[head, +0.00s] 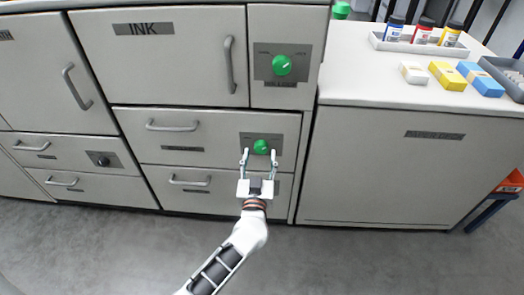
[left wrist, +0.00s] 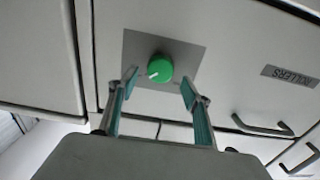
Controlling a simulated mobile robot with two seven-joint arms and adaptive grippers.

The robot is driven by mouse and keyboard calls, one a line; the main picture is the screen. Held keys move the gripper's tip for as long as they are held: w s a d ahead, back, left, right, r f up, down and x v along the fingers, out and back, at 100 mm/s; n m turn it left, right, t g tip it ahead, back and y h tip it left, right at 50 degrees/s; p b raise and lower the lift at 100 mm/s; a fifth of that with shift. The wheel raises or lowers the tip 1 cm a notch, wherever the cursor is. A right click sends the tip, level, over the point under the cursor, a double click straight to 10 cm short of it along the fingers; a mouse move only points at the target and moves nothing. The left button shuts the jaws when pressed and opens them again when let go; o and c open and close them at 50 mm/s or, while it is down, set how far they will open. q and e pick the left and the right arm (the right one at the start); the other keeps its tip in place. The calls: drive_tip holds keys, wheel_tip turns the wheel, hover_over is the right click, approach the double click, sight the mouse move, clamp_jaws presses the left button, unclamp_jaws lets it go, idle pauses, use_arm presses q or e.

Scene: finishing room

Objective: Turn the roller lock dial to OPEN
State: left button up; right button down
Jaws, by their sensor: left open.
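The roller lock dial (head: 261,146) is a round green knob on a grey plate at the right end of a drawer front. In the left wrist view the green dial (left wrist: 160,69) has a white mark pointing to the lower left, and the drawer's label (left wrist: 290,76) reads ROLLERS. The plate's lettering is not readable. My left gripper (head: 259,157) is open and empty in front of the dial. In the left wrist view its fingertips (left wrist: 159,87) stand apart, one on each side and a little below the knob; contact is not visible. My right gripper is not in view.
Another green dial (head: 282,65) sits above, beside the INK door (head: 165,60). A dark knob (head: 103,161) is on a drawer at left. Drawer handles (head: 172,126) stick out. The worktop (head: 350,75) at right holds bottles and small boxes.

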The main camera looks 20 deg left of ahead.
sight(261, 149)
use_arm(q)
drive_tip(key=x, duration=0.2)
drive_tip(key=shift+w+a+f+b, duration=0.1)
drive_tip(key=shift+w+f+b, duration=0.15)
drive_tip(key=shift+w+b, duration=0.15)
drive_tip(key=shift+w+r, duration=0.2)
drive_tip(key=shift+w, duration=0.1)
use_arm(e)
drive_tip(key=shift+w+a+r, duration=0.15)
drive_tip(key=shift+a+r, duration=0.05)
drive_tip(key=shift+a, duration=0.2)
use_arm(q)
drive_tip(key=c, duration=1.1)
